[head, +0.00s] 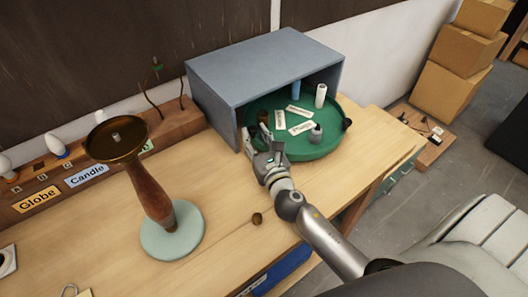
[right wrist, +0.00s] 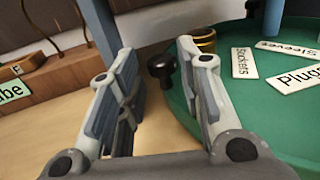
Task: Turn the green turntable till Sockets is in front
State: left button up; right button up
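The green turntable (head: 318,150) sits partly inside a blue-grey open-fronted box, with its near rim sticking out. It carries white labels; in the right wrist view I read Sockets (right wrist: 244,63), Plugs (right wrist: 298,78) and Sleeves (right wrist: 288,48). The Sockets label lies toward the turntable's left side in the head view (head: 279,119). A black knob (right wrist: 161,68) at the rim shows between my right fingers, beyond their tips; another dark knob (head: 347,124) is on the right rim. My right gripper (head: 257,133) is open and empty at the turntable's left edge. My left gripper is out of view.
The blue-grey box (head: 222,105) walls in the turntable's left, top and back. A lamp stand (head: 155,195) with a pale round base stands left on the bench. A small brown piece (head: 257,218) lies near the front edge. White and blue cylinders stand on the turntable.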

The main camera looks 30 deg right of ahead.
jog(key=s, duration=0.5)
jog(key=s+a, duration=0.1)
jog(key=s, duration=0.2)
